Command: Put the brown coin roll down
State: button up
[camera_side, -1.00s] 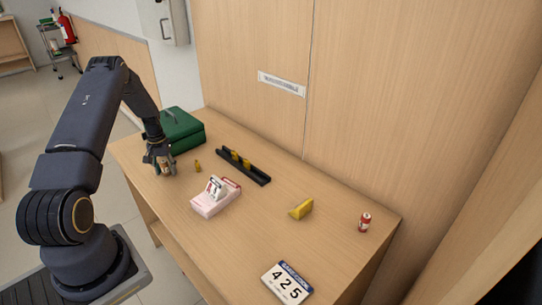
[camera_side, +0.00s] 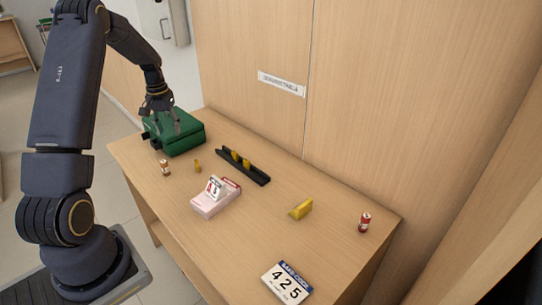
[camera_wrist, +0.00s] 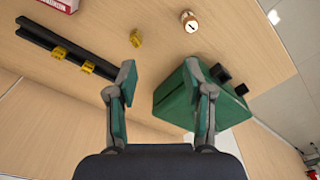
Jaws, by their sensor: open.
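The brown coin roll (camera_side: 165,168) stands upright on the counter near its left edge, in front of the green case. In the wrist view the brown coin roll (camera_wrist: 190,22) shows its pale top end, near the upper edge. My gripper (camera_side: 162,122) is raised at the green case, behind and apart from the roll.
The green case (camera_side: 185,133) stands at the back left. A black rail (camera_side: 243,167) holds yellow pieces; a small yellow piece (camera_side: 197,166) stands nearby. A pink box (camera_side: 212,203), yellow wedge (camera_side: 301,209), red roll (camera_side: 364,222) and number card (camera_side: 287,283) are farther right.

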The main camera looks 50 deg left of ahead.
jog(key=s+d+r+m+t, duration=0.1)
jog(key=d+r+m, duration=0.1)
jog(key=d+r, duration=0.8)
jog(key=d+r+m+t, duration=0.2)
jog(key=d+r, duration=0.5)
jog(key=d, duration=0.6)
jog(key=s+d+m+t, duration=0.2)
jog(key=s+d+m, duration=0.2)
jog(key=s+d, duration=0.8)
jog(key=shift+s+d+r, duration=0.25)
jog(key=shift+d, duration=0.4)
